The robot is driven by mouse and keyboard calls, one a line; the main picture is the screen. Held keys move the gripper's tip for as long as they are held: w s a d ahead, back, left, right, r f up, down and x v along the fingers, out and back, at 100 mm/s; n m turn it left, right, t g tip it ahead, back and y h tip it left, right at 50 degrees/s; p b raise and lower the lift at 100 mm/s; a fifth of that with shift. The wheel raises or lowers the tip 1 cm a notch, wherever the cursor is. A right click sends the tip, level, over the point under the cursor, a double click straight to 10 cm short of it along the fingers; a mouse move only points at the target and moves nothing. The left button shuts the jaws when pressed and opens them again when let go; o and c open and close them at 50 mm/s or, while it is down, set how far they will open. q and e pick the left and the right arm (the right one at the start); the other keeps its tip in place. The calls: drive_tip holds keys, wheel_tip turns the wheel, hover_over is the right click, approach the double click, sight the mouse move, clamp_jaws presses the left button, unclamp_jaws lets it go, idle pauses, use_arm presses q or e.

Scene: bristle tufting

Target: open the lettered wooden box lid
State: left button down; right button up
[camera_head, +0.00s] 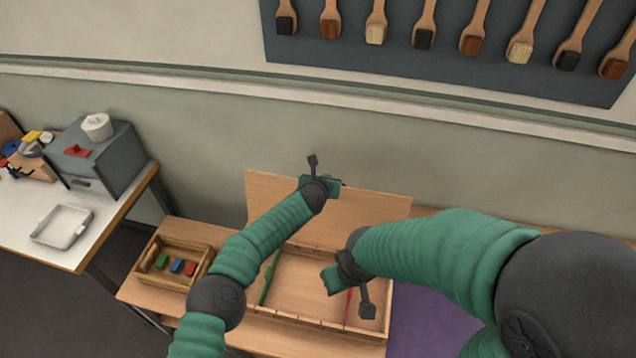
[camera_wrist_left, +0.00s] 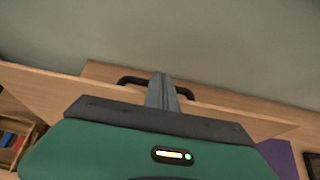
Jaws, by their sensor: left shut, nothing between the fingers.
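The wooden box (camera_head: 300,285) stands on the workbench with its lid (camera_head: 375,208) raised at the back. I can make out no letters on it. In the left wrist view, the lid (camera_wrist_left: 60,90) has a black handle (camera_wrist_left: 130,80), partly hidden behind my left gripper's fingers. My left gripper (camera_head: 338,184) is at the lid's upper part; its fingers (camera_wrist_left: 162,85) are shut and empty in front of the handle. Whether they touch it is unclear. My right gripper (camera_head: 332,281) hangs over the box's open interior, its fingers not clear.
A small wooden tray (camera_head: 150,275) with coloured blocks sits left of the box. A white table (camera_head: 30,205) with a grey machine (camera_head: 105,155) stands further left. A purple mat (camera_head: 425,310) lies right of the box. Brushes hang on a dark wall board (camera_head: 400,55).

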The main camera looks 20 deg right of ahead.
use_arm(q)
drive_tip(key=shift+w+a, duration=0.1)
drive_tip(key=shift+a, duration=0.2)
use_arm(e)
drive_tip(key=shift+a, duration=0.3)
use_arm(q)
drive_tip(key=shift+d+r, duration=0.1)
drive_tip(key=shift+d, duration=0.05)
use_arm(e)
drive_tip(key=shift+d, duration=0.1)
